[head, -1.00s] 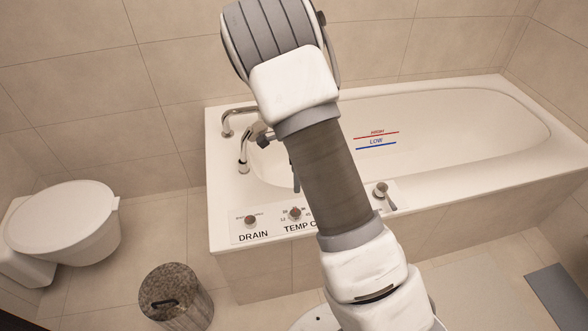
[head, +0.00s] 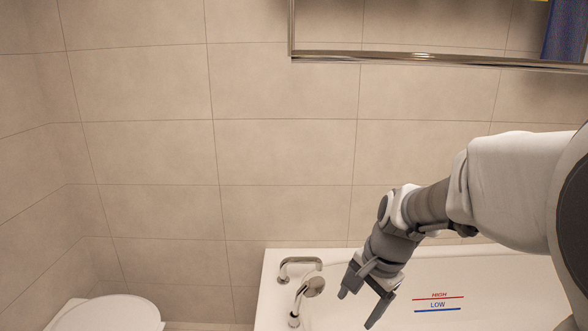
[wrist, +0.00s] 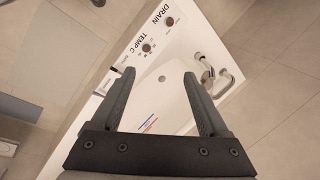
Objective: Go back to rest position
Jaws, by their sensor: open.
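My gripper (head: 361,296) is in the lower middle of the head view, above the bathtub and just right of its tap. Its two grey fingers point down and stand apart, with nothing between them. In the wrist view my gripper (wrist: 158,82) is also open and empty, its fingers spread over the tub. The arm comes in from the right side of the head view.
The white bathtub (head: 478,285) lies below, with a chrome tap (head: 300,267) and a shower handset (head: 311,287) at its left end. The DRAIN and TEMP C knobs show on its rim (wrist: 139,45). A toilet (head: 110,315) stands lower left. A metal-framed mirror (head: 440,60) hangs upper right.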

